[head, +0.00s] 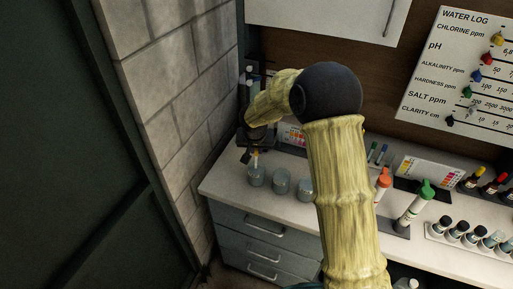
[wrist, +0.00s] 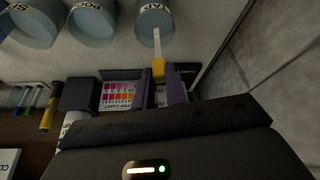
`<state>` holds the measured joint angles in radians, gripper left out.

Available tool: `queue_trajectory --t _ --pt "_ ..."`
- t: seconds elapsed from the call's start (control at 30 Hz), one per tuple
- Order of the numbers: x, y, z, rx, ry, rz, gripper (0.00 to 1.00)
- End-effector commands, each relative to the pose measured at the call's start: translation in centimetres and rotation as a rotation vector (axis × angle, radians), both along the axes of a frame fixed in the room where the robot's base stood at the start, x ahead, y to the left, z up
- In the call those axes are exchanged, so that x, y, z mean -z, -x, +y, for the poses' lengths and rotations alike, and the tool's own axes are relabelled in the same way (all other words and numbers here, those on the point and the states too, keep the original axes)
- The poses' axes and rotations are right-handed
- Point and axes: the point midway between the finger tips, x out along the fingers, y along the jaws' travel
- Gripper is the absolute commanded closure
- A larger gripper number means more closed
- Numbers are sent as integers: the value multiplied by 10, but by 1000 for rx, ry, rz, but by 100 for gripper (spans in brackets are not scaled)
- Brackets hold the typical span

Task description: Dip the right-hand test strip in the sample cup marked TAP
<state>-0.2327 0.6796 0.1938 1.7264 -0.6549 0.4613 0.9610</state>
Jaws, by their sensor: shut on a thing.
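My gripper (wrist: 160,78) has purple fingers and is shut on the yellow grip of a test strip (wrist: 157,42). The strip's pale end points away from the fingers, toward the cup marked TAP (wrist: 155,24). In the head view the TAP cup (head: 256,178) is the leftmost of three on the counter, and my gripper (head: 253,153) is just above it. The strip's lower end meets the cup's mouth there; how deep it reaches I cannot tell. A cup marked POOL (wrist: 92,24) and a third cup (wrist: 34,24), its label cut off, stand alongside.
A strip chart (wrist: 118,94) lies behind the gripper, with a dark block (wrist: 80,95) beside it. A block wall (head: 185,95) is close on the left. Green-capped (head: 415,204) and orange-capped tubes and several small bottles (head: 470,236) stand on the counter's right.

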Motion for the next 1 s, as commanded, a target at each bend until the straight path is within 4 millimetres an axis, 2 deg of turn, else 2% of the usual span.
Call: queue_trajectory --t 0.03,0.43,1.0 --pt "8 0 0 0 0 0 100" --pt "34 0 0 1 1 0 100" --pt "37 0 0 0 0 0 100"
